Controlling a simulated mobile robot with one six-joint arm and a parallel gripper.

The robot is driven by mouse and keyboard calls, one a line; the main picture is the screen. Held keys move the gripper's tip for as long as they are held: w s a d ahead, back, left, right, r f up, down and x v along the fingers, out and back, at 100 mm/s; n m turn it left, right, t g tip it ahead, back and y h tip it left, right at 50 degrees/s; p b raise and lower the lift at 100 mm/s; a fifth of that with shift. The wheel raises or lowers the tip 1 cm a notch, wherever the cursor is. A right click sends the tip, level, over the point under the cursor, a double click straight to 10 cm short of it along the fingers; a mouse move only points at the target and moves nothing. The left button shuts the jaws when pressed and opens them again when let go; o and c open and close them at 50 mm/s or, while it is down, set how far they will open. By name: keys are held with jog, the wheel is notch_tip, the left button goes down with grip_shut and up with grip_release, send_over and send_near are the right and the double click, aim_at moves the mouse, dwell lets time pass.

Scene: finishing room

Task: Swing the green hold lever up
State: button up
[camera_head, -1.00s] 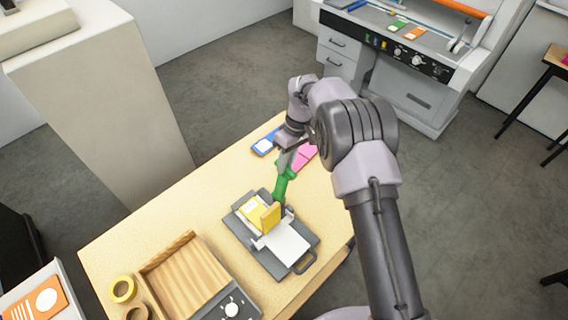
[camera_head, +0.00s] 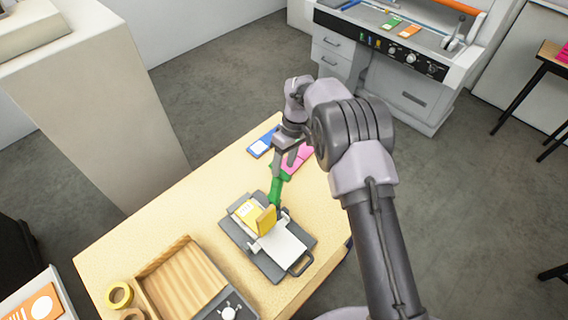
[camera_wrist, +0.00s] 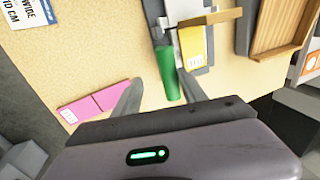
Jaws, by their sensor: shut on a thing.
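The green hold lever (camera_head: 275,190) rises, slightly tilted, from the grey clamp fixture (camera_head: 237,235) on the table. It also shows in the wrist view (camera_wrist: 168,75). My gripper (camera_head: 284,162) is at the lever's upper end and is shut on it. In the wrist view its fingers (camera_wrist: 160,92) lie on either side of the lever's end; the exact contact is hard to see. A yellow block (camera_head: 265,220) and a yellow card (camera_head: 247,212) are on the fixture beside the lever's base.
Pink cards (camera_head: 298,158) and a blue card (camera_head: 262,146) lie just behind my gripper. A wooden tray (camera_head: 168,257) and tape rolls (camera_head: 119,295) stand at the table's front left. A pale pillar (camera_head: 110,110) stands behind the table.

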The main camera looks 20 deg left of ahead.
jog(key=p+v, duration=0.1)
jog(key=v, duration=1.6)
jog(key=shift+r, duration=0.2)
jog(key=shift+w, duration=0.15)
jog(key=s+d+r+m+t+y+b, duration=0.1)
jog(key=s+d+m+t+b, duration=0.2)
jog(key=d+b, duration=0.45)
jog(key=s+d+m+b, duration=0.4)
jog(key=d+b, duration=0.2)
jog(key=b, duration=0.2)
jog(key=s+d+f+m+t+b, duration=0.2)
jog(key=s+d+f+m+b, duration=0.3)
jog(key=s, duration=0.6)
jog(key=s+d+f+m+t+b, duration=0.3)
jog(key=s+d+f+m+b, duration=0.2)
jog(key=s+f+b, duration=0.5)
notch_tip(320, 180, down, 2)
jog(key=shift+s+d+f, duration=0.1)
jog(key=shift+s+d, duration=0.5)
jog(key=shift+s, duration=0.15)
